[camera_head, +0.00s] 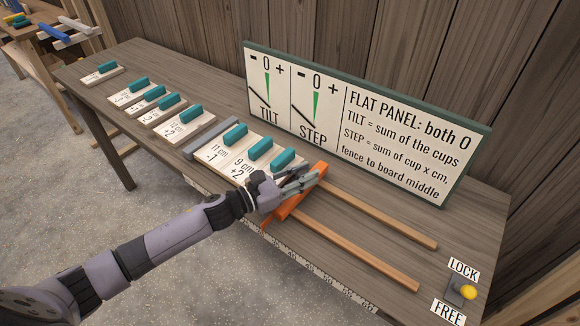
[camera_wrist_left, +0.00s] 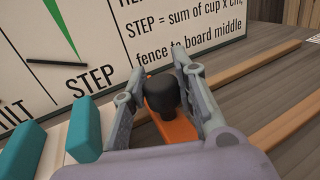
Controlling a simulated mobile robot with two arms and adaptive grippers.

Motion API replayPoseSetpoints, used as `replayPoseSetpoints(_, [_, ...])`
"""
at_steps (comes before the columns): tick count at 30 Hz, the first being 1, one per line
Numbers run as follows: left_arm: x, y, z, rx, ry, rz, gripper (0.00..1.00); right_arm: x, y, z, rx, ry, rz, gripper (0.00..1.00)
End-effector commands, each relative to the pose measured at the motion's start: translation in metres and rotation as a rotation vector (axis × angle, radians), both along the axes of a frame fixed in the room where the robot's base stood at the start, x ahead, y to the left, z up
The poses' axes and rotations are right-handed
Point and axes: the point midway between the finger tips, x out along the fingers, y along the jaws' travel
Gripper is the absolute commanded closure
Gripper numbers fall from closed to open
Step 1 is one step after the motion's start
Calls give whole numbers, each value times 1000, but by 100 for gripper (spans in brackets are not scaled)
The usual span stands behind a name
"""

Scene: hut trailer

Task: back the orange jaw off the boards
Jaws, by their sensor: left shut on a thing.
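The orange jaw (camera_head: 315,179) lies across two wooden rails at the right end of a row of boards with teal handles. My left gripper (camera_head: 300,182) is over it; in the wrist view the gripper (camera_wrist_left: 165,82) is shut on the jaw's black knob (camera_wrist_left: 160,92), with orange (camera_wrist_left: 172,130) showing below. The row holds a board marked 11 cm, -1 (camera_head: 217,152), one marked 9 cm, +2 (camera_head: 241,168) and a third (camera_head: 284,159) partly behind my gripper. Whether the jaw touches that board is hidden. My right gripper is out of view.
Two rails (camera_head: 380,218) run right from the jaw, with clear bench between. A LOCK/FREE switch with a yellow knob (camera_head: 468,292) sits at the right end. A sign with TILT and STEP dials (camera_head: 360,120) stands behind. Several loose boards (camera_head: 130,97) lie left.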

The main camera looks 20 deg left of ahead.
Motion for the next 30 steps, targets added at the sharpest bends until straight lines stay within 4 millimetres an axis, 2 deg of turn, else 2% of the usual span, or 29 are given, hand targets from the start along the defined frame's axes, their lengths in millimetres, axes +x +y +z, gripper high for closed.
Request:
replayPoseSetpoints(1, [-7, -15, -1, -5, 3, -8, 100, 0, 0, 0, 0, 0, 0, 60])
replayPoseSetpoints(6, [-16, -40, -2, -2, 3, -5, 100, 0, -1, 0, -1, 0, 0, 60])
replayPoseSetpoints(17, [-16, -42, -2, 3, 2, 0, 100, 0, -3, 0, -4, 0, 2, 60])
replayPoseSetpoints(18, [-16, -42, -2, 2, 2, 0, 71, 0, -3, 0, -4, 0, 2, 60])
replayPoseSetpoints(26, [-16, -42, -1, 0, 1, -1, 54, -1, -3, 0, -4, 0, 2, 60])
replayPoseSetpoints(30, [-16, -43, -1, -1, 1, -1, 52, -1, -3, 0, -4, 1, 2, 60])
